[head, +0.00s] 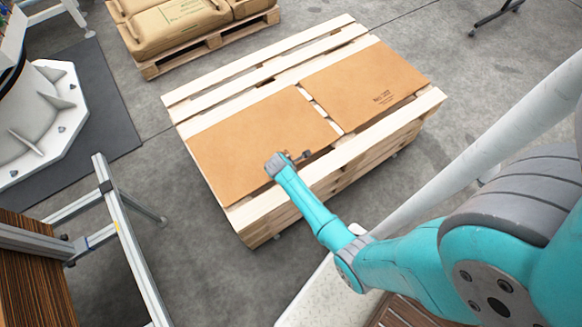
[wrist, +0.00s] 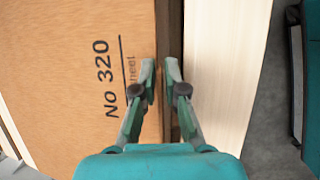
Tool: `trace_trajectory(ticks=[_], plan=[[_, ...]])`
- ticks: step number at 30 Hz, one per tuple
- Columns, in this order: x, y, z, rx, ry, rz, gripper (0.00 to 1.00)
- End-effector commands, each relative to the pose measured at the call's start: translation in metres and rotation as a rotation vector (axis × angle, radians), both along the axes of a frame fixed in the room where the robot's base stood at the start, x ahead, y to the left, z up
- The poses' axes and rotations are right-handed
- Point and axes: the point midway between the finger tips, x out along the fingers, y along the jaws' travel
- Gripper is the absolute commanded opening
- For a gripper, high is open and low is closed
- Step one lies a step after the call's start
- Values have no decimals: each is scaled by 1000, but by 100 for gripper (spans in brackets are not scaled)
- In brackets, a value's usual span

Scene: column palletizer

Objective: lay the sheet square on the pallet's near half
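The pallet (head: 340,158) is pale slatted wood. Two brown sheets lie flat on it: a left sheet (head: 250,135) and a right sheet (head: 365,85), with a narrow gap between them. My gripper (head: 308,155) is at the left sheet's near edge. In the wrist view, my gripper (wrist: 160,64) has its fingertips a small gap apart, one over the sheet (wrist: 60,60) and one beyond its edge. I see nothing gripped between them. The sheet bears the print "No 320". Its edge runs roughly parallel to the pale near board (wrist: 225,70), with a dark slot between.
Another pallet with brown sacks (head: 175,22) stands at the far left. A white machine base (head: 45,110) on a dark mat and a metal frame (head: 125,235) are at the left. Grey floor is clear right of the pallet.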

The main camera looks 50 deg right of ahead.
Motion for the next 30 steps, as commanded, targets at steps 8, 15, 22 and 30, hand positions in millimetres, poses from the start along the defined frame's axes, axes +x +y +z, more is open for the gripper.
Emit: trace_trajectory(ticks=[8, 15, 22, 30], plan=[[0, 0, 0, 0, 0, 0, 35], [-1, 3, 6, 0, 0, 1, 35], [-4, 19, 38, -1, -3, 3, 35], [-11, 40, 82, 0, -2, 2, 35]])
